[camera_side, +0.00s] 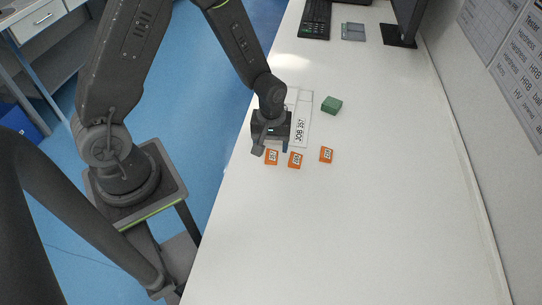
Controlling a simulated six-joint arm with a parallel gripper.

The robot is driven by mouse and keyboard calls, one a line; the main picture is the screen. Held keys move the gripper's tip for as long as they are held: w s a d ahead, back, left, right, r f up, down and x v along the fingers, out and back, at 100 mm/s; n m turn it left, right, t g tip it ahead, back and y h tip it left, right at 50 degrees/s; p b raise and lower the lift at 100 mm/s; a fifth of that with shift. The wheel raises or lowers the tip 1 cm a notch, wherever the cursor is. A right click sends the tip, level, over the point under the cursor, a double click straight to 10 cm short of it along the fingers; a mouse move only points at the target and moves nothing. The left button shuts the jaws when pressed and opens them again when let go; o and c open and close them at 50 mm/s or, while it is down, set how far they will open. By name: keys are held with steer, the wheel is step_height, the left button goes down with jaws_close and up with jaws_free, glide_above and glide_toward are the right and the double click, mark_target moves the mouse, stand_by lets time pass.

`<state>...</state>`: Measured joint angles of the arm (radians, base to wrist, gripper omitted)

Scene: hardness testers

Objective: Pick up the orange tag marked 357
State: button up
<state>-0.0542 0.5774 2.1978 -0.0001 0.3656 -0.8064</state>
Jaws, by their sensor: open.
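Three small orange tags with white, dark-marked labels lie in a loose row on the white table: the left tag (271,158), the middle tag (295,160) and the right tag (326,155). Their numbers are too small to read surely, so I cannot tell which is marked 357. My gripper (271,150) is open and points down, its fingers over or just behind the left tag. Its height above the table is hard to judge. No tag is seen held.
A white tray or card (304,117) labelled JOB 357 lies behind the tags, partly hidden by my gripper. A green block (331,105) stands to its right. A keyboard (315,18) and a monitor (408,20) are at the back. The table's front is clear.

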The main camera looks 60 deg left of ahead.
mark_target(272, 155)
steer(key=shift+d+f, duration=0.1)
steer(key=shift+f, duration=1.75)
steer(key=shift+c, duration=0.5)
steer(key=c, duration=0.9)
